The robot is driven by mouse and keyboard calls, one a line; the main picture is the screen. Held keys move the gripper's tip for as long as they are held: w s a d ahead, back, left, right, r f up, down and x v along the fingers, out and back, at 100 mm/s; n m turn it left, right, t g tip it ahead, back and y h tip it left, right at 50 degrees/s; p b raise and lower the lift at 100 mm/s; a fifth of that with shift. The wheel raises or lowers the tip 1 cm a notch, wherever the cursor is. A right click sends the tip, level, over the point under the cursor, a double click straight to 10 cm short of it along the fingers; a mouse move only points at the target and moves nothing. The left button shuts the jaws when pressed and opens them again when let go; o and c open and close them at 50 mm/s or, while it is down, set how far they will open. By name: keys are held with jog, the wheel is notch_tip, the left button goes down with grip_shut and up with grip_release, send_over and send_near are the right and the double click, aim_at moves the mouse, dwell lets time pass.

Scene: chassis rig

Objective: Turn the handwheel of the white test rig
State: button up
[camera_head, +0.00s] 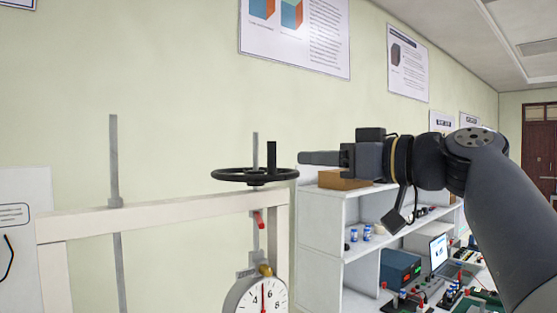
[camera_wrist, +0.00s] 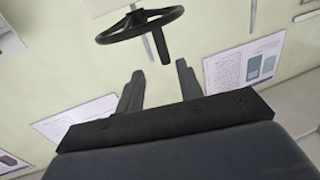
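The white test rig (camera_head: 160,212) stands at the left in the head view, with a horizontal white beam. A black handwheel (camera_head: 228,175) lies flat on top of the beam, with an upright black handle (camera_head: 271,158) on its right side. In the wrist view the handwheel (camera_wrist: 141,24) is at the top, beyond my fingers, and its handle (camera_wrist: 161,45) points down toward them. My gripper (camera_head: 303,158) is just right of the handle in the head view, apparently apart from it. In the wrist view my gripper (camera_wrist: 157,82) has its two fingers spread with nothing between them.
A round dial gauge (camera_head: 260,297) hangs below the beam. A white shelf (camera_head: 335,200) with a brown box (camera_head: 344,180), blue-capped bottles and instruments stands behind my arm at the right. Posters (camera_head: 296,35) hang on the wall.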

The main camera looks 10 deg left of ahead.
aim_at(275, 155)
jog(key=p+x, duration=0.3)
jog(key=x, duration=0.6)
jog(key=shift+s+a+r+p, duration=0.15)
jog(key=shift+a+p, duration=0.05)
jog(key=shift+p, duration=0.15)
jog(key=shift+w+a, duration=0.3)
jog(key=shift+a, duration=0.15)
jog(key=shift+c, duration=0.5)
grip_shut()
